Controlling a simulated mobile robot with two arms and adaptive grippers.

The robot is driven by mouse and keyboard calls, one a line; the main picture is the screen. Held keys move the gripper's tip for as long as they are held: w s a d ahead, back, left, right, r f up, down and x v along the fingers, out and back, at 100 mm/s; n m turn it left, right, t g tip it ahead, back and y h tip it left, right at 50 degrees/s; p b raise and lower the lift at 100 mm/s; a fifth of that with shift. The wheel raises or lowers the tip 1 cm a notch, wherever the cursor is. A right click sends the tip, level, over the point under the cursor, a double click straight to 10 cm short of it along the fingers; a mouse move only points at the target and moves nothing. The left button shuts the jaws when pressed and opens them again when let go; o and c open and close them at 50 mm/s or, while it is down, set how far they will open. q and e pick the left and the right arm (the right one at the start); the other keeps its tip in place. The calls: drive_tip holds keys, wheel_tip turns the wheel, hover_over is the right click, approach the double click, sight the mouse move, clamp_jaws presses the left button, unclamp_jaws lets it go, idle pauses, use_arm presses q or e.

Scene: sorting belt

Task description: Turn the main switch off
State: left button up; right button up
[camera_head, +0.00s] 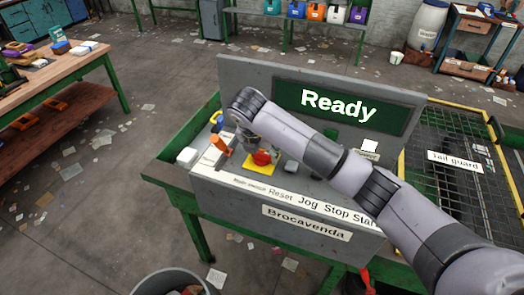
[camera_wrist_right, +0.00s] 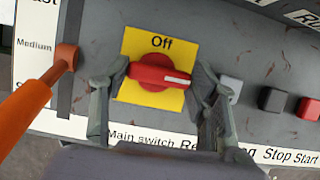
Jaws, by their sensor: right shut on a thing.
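The main switch (camera_wrist_right: 152,72) is a red rotary knob on a yellow plate (camera_wrist_right: 135,93) marked "Off" at its top. The knob's white mark points to the right, not up at "Off". In the wrist view the fingers of my right gripper (camera_wrist_right: 160,76) stand on both sides of the knob and are shut on it. In the head view the red switch (camera_head: 262,158) shows just below my right gripper (camera_head: 256,146), which partly covers it. The display (camera_head: 340,105) reads "Ready". My left gripper is not in view.
An orange lever (camera_wrist_right: 25,95) stands close to the left of the switch, in a slot with speed labels. Grey (camera_wrist_right: 271,99) and red (camera_wrist_right: 308,108) buttons are to the right. A yellow-framed tail guard (camera_head: 455,160) lies right of the panel; a bin (camera_head: 178,283) stands in front.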

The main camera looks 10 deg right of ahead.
drive_tip(key=shift+f+n+b, duration=0.15)
drive_tip(key=shift+n+b, duration=0.15)
drive_tip(key=shift+b, duration=0.3)
drive_tip(key=n+y+b, duration=0.1)
drive_tip(key=n+b, duration=0.2)
drive_tip(key=n+y+b, duration=0.1)
drive_tip(key=n+b, duration=0.1)
drive_tip(key=b, duration=0.2)
drive_tip(key=n+y+b, duration=0.1)
drive_tip(key=n+b, duration=0.2)
drive_tip(key=b, duration=0.1)
drive_tip(key=shift+w+d+f+n+t, duration=0.1)
drive_tip(key=shift+w+d+n+t, duration=0.05)
drive_tip(key=shift+d+n+t, duration=0.2)
drive_tip(key=n+y+b, duration=0.1)
drive_tip(key=n+b, duration=0.2)
drive_tip(key=shift+y, duration=0.3)
drive_tip(key=n, duration=0.1)
drive_tip(key=n+g+y, duration=0.1)
drive_tip(key=n, duration=0.1)
drive_tip(key=shift+w+r+b, duration=0.1)
drive_tip(key=shift+r+b, duration=0.15)
drive_tip(key=shift+b, duration=0.1)
drive_tip(key=shift+n+g+y, duration=0.3)
drive_tip(key=shift+n+g, duration=0.05)
drive_tip(key=shift+n, duration=0.8)
drive_tip(key=o, duration=1.2)
drive_tip(key=shift+c, duration=0.2)
